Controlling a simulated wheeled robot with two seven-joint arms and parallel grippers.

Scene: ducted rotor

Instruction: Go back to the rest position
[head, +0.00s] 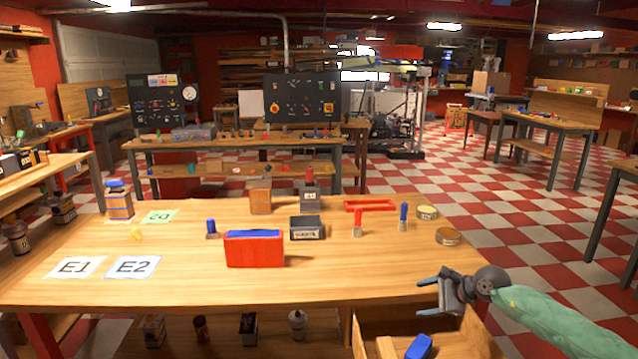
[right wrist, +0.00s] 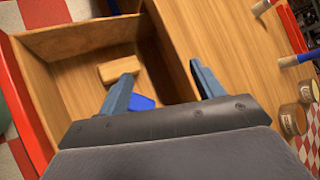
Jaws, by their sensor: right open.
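My right gripper (head: 440,290) is open and empty, beyond the right front corner of the wooden table (head: 200,290), over an open wooden drawer or box (head: 465,335). In the right wrist view its two blue fingers (right wrist: 165,85) stand apart. Below them, inside the wooden box (right wrist: 85,40), lie a blue block (right wrist: 143,102) and a light wooden block (right wrist: 120,70). The blue block also shows in the head view (head: 419,346). My left gripper is not in view.
On the table stand a red box with blue top (head: 254,249), a dark bin (head: 306,228), a red tray (head: 370,205), several brushes and two round tins (head: 448,236). Label sheets E1 (head: 75,267) and E2 (head: 133,267) lie at left.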

